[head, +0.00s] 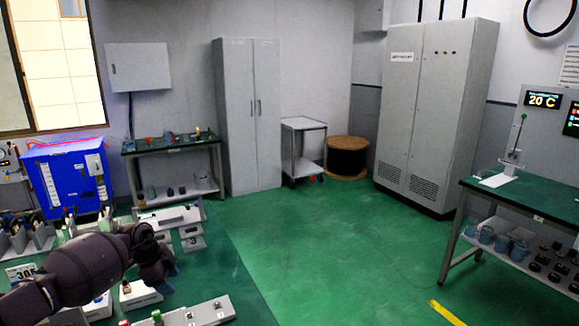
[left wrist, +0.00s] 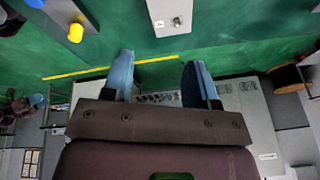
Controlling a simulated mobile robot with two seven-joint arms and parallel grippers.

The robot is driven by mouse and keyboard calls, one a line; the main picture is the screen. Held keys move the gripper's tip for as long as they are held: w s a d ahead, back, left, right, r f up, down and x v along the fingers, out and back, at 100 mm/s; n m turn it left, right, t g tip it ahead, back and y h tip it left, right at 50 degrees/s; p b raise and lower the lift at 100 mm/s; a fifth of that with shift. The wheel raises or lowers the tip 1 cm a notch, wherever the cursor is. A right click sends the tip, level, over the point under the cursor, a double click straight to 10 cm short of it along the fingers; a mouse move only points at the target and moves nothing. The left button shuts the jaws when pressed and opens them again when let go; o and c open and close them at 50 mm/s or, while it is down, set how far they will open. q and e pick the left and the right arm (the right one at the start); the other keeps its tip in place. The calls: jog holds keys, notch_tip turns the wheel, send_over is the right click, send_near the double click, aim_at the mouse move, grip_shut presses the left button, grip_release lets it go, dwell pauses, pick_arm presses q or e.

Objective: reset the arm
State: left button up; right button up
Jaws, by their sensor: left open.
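My left arm comes in from the lower left in the head view, dark and bent over the green table (head: 255,300). Its gripper (head: 158,262) is small and dark there, above the table. In the left wrist view the left gripper (left wrist: 158,80) shows two blue fingers spread wide apart with nothing between them. A grey box with a small knob (left wrist: 172,18) is beyond the fingertips, apart from them. My right arm and gripper are in neither view.
Several devices, including a module marked 3 (head: 193,240), crowd the table around my left arm. A blue cabinet (head: 68,178) stands behind. A side table (head: 515,200) is at the right. The green floor (head: 330,235) between is clear.

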pick_arm(q)
jog(key=s+d+f+m+t+h, duration=0.25)
jog(key=d+h, duration=0.35)
jog(key=d, duration=0.8)
jog(key=s+d+r+n+t+h, duration=0.3)
jog(key=s+d+r+n+t, duration=0.15)
jog(key=t, duration=0.35)
jog(key=s+a+f+n+y, duration=0.1)
jog(key=s+a+n+y, duration=0.55)
jog(key=s+y, duration=0.2)
jog(key=s+a+f+n+y, duration=0.2)
jog(key=s+a+n+y, duration=0.3)
jog(key=s+n+y, duration=0.3)
jog(key=s+a+f+g+h, duration=0.15)
jog(key=s+g+h, duration=0.5)
jog(key=s, duration=1.55)
jog(key=w+f+t+y+b, duration=0.1)
jog(key=f+b, duration=0.4)
jog(key=f, duration=0.6)
jog(key=w+f+m+t+y+b, duration=0.1)
jog(key=w+f+t+b, duration=0.3)
jog(key=f, duration=0.7)
jog(key=shift+w+d+b, duration=0.25)
jog(key=shift+w+b, duration=0.3)
jog(key=shift+w, duration=0.15)
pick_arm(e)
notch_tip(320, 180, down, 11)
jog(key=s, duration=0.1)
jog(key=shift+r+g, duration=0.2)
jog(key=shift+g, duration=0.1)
